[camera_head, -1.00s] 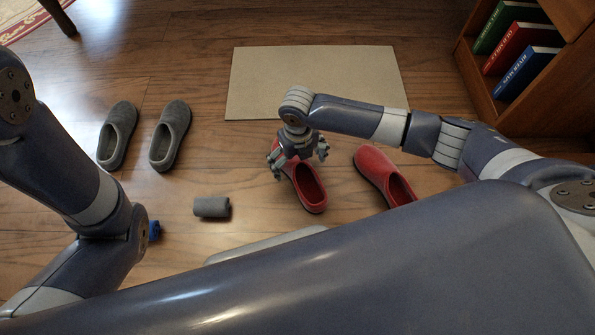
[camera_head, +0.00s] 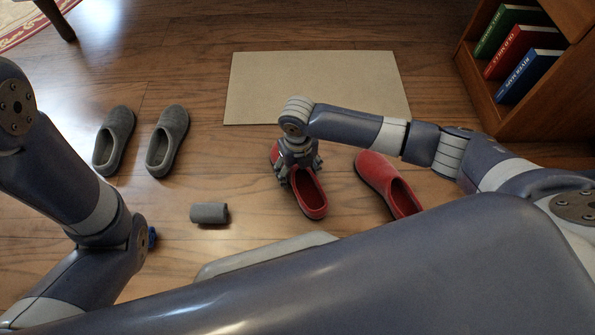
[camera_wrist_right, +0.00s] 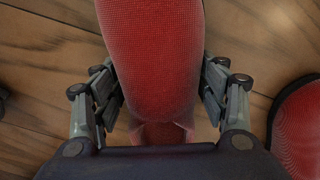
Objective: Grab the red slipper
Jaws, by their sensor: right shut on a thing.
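Two red slippers lie on the wooden floor in the head view. My right gripper (camera_head: 297,168) is over the left red slipper (camera_head: 311,197), with its fingers closed on the two sides of it. In the right wrist view this red slipper (camera_wrist_right: 155,60) runs between the fingers (camera_wrist_right: 163,105), which press against its sides. I cannot tell whether it is off the floor. The other red slipper (camera_head: 388,183) lies to the right, apart from the gripper; its edge also shows in the right wrist view (camera_wrist_right: 300,128). My left gripper's fingers are not in view.
A pair of grey slippers (camera_head: 114,140) (camera_head: 167,140) lies at the left. A grey roll (camera_head: 209,213) lies nearer to me. A beige mat (camera_head: 310,84) lies behind the red slippers. A wooden bookcase (camera_head: 480,90) with several books stands at the right.

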